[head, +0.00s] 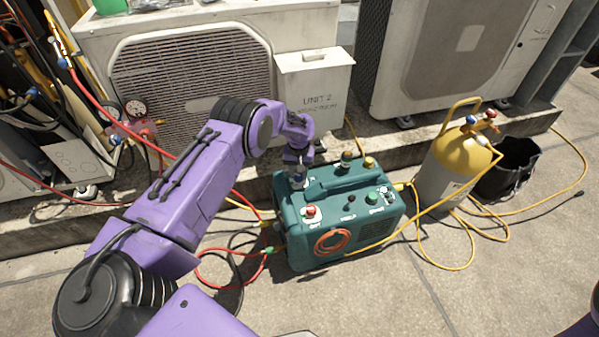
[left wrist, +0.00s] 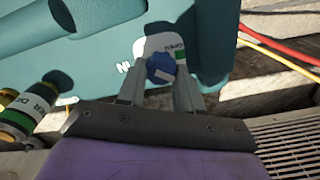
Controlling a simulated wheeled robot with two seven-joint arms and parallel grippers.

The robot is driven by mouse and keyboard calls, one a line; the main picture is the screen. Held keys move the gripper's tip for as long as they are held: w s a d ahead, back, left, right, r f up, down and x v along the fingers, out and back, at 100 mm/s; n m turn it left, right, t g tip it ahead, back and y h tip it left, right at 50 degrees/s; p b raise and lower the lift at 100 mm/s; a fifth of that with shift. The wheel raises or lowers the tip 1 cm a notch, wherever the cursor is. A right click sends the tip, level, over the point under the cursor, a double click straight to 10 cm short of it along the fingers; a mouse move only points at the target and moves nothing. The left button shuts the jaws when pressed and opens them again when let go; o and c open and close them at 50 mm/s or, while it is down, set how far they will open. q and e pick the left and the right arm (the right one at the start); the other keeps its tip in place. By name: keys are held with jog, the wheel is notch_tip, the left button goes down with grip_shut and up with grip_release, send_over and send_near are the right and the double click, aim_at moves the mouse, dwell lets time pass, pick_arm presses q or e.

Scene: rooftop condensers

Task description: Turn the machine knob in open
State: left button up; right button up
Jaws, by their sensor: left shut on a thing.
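The teal machine (head: 365,220) stands on the concrete. In the left wrist view its blue knob (left wrist: 160,67) sits between my left gripper's fingers (left wrist: 160,82), beside a white label with a green mark and lettering that looks like "OPEN", seen upside down. A white letter N shows next to it. My left gripper (head: 297,178) reaches down onto the machine's back left corner and is shut on this knob. In the head view the gripper hides most of the knob. A red knob (head: 311,211) marked OUT is nearer the front. My right gripper is not in view.
A yellow-topped grey cylinder (head: 450,165) and a black bucket (head: 511,167) stand right of the machine. Red and yellow hoses lie around it. A condenser (head: 190,75) with a "UNIT 2" box (head: 315,80) stands close behind. Brass fittings (head: 347,158) rise from the machine's back.

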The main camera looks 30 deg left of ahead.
aim_at(298, 175)
pick_arm(q)
jog(key=n, duration=0.3)
jog(key=shift+n, duration=0.4)
jog(key=shift+s+a+n, duration=0.1)
jog(key=shift+s+n, duration=0.05)
jog(key=shift+n, duration=1.55)
jog(key=o, duration=1)
jog(key=shift+o, duration=0.2)
jog(key=shift+r, duration=0.1)
notch_tip(298, 175, up, 10)
jog(key=p, duration=0.3)
jog(key=shift+r, duration=0.2)
